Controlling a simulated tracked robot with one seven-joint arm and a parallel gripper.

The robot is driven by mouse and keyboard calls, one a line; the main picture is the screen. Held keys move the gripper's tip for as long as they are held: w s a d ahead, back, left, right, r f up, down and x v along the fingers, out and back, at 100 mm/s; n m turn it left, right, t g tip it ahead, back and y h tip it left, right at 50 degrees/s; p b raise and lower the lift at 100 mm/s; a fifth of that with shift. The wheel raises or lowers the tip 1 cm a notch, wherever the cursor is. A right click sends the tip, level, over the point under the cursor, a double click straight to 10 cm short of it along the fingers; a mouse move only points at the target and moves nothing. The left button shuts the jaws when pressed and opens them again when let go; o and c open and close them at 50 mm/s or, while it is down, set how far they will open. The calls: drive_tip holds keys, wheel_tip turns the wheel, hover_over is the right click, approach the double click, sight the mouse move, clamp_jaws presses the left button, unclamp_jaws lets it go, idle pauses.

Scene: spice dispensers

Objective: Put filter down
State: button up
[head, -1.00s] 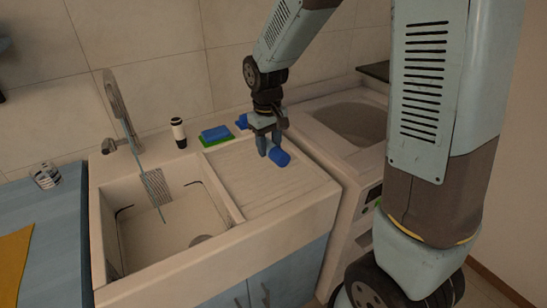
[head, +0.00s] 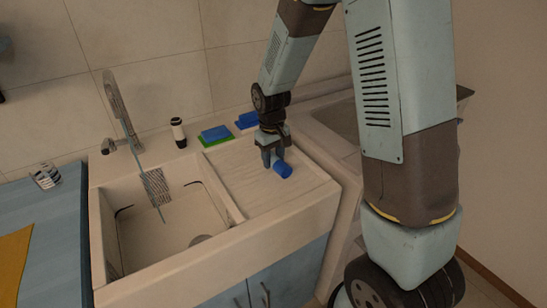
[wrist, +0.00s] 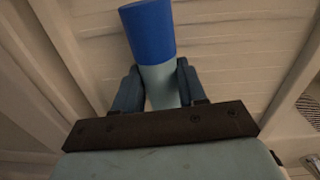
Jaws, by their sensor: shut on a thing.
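The filter (head: 283,171) is a small cylinder with a blue end, low over the ribbed drainboard (head: 240,188) right of the sink basin. In the wrist view the filter (wrist: 148,32) shows its blue end and a pale body between my fingers. My gripper (head: 270,160) points down and is shut on the pale part, which also shows between the fingers in the wrist view (wrist: 159,80). The filter lies tilted, close to the board; I cannot tell whether it touches.
A blue and green sponge (head: 215,135), another blue item (head: 247,120) and a dark-topped bottle (head: 178,132) stand along the back ledge. The faucet (head: 122,120) and a hanging grater-like strainer (head: 157,187) are at the basin. The drainboard's front is clear.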

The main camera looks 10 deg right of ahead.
drive_tip(key=shift+f, duration=0.2)
drive_tip(key=o, duration=1.1)
drive_tip(key=shift+o, duration=0.2)
wheel_tip(320, 180, up, 14)
drive_tip(key=a, duration=0.1)
drive_tip(key=shift+s, duration=0.2)
